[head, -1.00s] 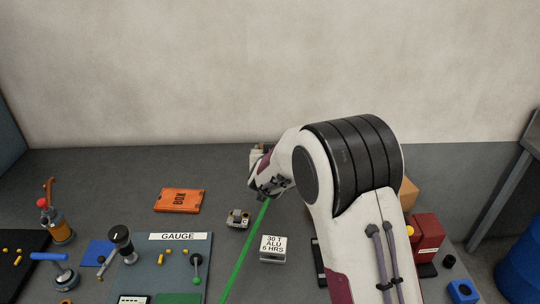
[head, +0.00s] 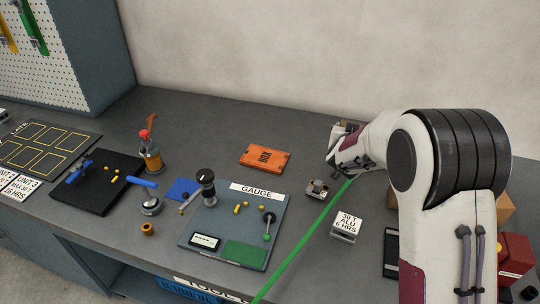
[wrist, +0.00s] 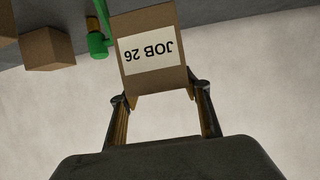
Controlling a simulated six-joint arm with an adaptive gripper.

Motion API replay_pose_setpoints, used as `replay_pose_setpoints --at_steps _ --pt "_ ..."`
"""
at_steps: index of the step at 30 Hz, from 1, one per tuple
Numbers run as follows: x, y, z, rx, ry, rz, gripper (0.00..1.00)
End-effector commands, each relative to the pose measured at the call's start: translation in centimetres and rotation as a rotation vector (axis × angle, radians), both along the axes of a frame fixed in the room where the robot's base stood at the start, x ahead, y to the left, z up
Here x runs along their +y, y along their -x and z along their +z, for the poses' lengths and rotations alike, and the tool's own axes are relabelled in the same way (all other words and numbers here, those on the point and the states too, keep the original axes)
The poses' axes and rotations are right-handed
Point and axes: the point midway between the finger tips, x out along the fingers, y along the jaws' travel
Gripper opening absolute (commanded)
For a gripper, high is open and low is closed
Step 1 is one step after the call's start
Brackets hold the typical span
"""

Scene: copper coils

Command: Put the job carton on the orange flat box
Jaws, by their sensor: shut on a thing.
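The job carton (wrist: 149,50) is a brown box with a white label reading "JOB 26", seen upside down in the wrist view. My gripper (wrist: 160,98) is shut on it, with one finger on each side. In the head view my gripper (head: 340,152) is near the back of the bench, and the arm hides most of the carton. The orange flat box (head: 265,157), marked "BOX", lies flat on the bench to the left of my gripper. Its top is bare.
A small metal device (head: 317,190) stands between the orange box and the green line (head: 310,228). A gauge board (head: 228,228) with knobs lies in front of the orange box. A white-labelled block (head: 346,226) stands right of the line. Brown boxes (wrist: 47,48) show in the wrist view.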

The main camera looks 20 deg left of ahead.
Motion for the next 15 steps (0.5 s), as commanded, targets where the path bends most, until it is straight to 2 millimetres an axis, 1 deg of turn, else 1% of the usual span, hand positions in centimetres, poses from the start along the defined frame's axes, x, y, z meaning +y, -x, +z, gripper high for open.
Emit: replay_pose_setpoints --at_steps 1,5,6,8,9,11,15 --pt "1.5 0.1 -0.1 -0.002 -0.001 0.019 0.20" --pt "5.5 0.1 -0.1 -0.008 -0.008 0.070 0.20" --pt "6.8 0.2 -0.2 -0.009 -0.010 0.087 0.20" --pt "8.9 0.2 -0.1 -0.011 -0.012 0.114 0.20" --pt "10.3 0.3 -0.1 -0.012 -0.014 0.133 0.20" --pt "12.3 0.5 0.0 -0.013 -0.017 0.161 0.20" --pt "17.1 0.8 0.4 -0.015 -0.022 0.229 0.20"
